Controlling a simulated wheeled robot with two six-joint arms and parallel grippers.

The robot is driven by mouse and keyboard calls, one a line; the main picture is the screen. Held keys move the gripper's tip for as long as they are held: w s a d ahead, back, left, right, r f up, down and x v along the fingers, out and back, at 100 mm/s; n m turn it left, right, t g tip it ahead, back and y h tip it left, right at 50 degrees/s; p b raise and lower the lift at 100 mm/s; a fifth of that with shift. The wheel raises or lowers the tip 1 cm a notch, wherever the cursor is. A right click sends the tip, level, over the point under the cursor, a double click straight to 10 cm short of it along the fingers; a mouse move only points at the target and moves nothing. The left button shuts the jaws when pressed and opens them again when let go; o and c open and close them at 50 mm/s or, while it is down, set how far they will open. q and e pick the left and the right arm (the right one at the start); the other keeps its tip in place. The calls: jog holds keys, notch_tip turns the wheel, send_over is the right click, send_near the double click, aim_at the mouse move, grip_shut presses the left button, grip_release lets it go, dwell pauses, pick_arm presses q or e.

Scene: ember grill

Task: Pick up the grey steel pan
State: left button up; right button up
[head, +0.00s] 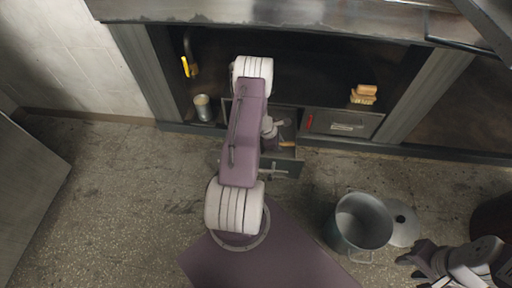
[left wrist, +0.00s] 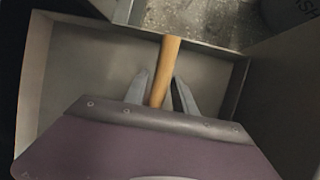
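A wooden handle (left wrist: 168,60) runs through the open drawer in the left wrist view. Its tip also shows in the head view (head: 287,144). I cannot make out the pan body it may belong to; my gripper covers the handle's near end. My left gripper (left wrist: 160,92) is low in the drawer, with one finger on each side of the handle and narrow gaps showing. My right gripper (head: 422,268) is at the lower right of the head view, away from the drawer; its opening is unclear.
The drawer (head: 285,168) is pulled out below the grill counter. A grey pot (head: 362,222) stands on the floor with a lid (head: 403,222) beside it. A can (head: 203,107) and a brush (head: 363,95) are on the shelf.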

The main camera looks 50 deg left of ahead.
pick_arm(q)
grip_shut()
dwell(1.2)
